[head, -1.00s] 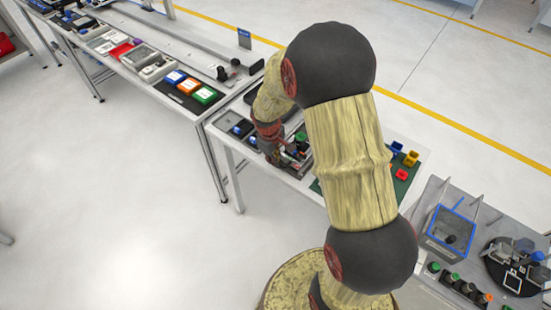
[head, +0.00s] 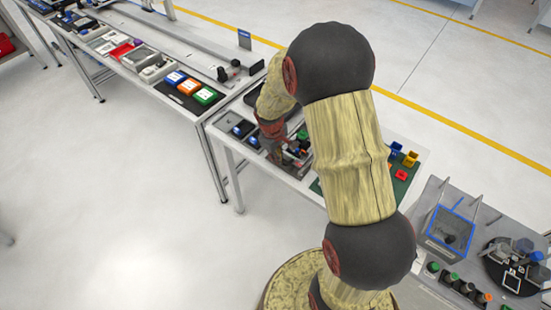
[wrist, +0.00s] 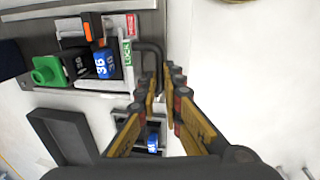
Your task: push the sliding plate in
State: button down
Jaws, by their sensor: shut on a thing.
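The sliding plate (wrist: 124,62) is pale grey, with a green "LOCK" label along its edge and a black bent handle (wrist: 154,50) on its right side in the wrist view. In the head view my gripper (head: 278,156) is low over the white table, and my arm covers much of the fixture.
A green board with coloured cups (head: 402,175) is to the right.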

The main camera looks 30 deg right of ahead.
jog(key=w+d, duration=0.1)
jog(key=d, duration=0.1)
jog(key=w+d+p, duration=0.1)
jog(key=d, duration=0.2)
jog(key=w+d+p, duration=0.1)
jog(key=d, duration=0.2)
jog(key=shift+w+d, duration=0.1)
jog(key=shift+d, duration=0.1)
jog(key=c, duration=1.9)
grip_release()
jog(key=shift+d, duration=0.15)
jog(key=shift+r, duration=0.1)
jog(key=r, duration=0.4)
jog(key=a+r, duration=0.1)
jog(key=r, duration=0.2)
jog(key=a+r, duration=0.1)
jog(key=r, duration=0.3)
jog(key=shift+s+r, duration=0.3)
jog(key=shift+s, duration=0.1)
